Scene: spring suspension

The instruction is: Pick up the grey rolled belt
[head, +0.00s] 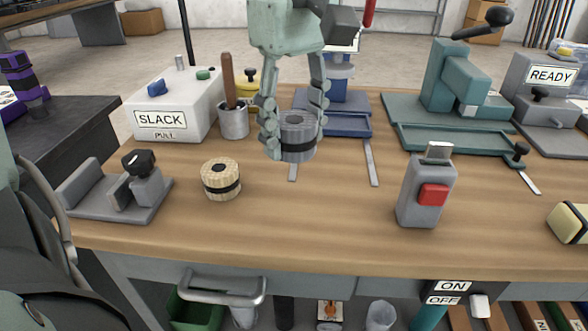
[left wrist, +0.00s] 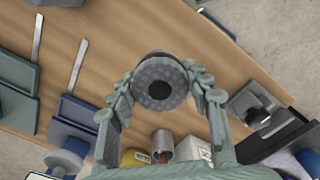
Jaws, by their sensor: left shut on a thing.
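The grey rolled belt (head: 297,128) is a short, thick cylinder with a dark band around it and a dark hole in its top. My left gripper (head: 295,140) comes down from above, its two green-grey fingers pressed against the belt's left and right sides. The left wrist view shows the belt's dotted round face (left wrist: 160,84) between the fingertips of the left gripper (left wrist: 162,88). Whether the belt's underside touches the table is hard to tell. My right gripper is in neither view.
A cream rolled belt (head: 221,181) stands to the left on the wooden table (head: 310,225). Behind are a metal cup (head: 233,122) with a wooden handle and a white SLACK box (head: 178,103). A grey block with a red button (head: 427,192) stands at right. The front middle is clear.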

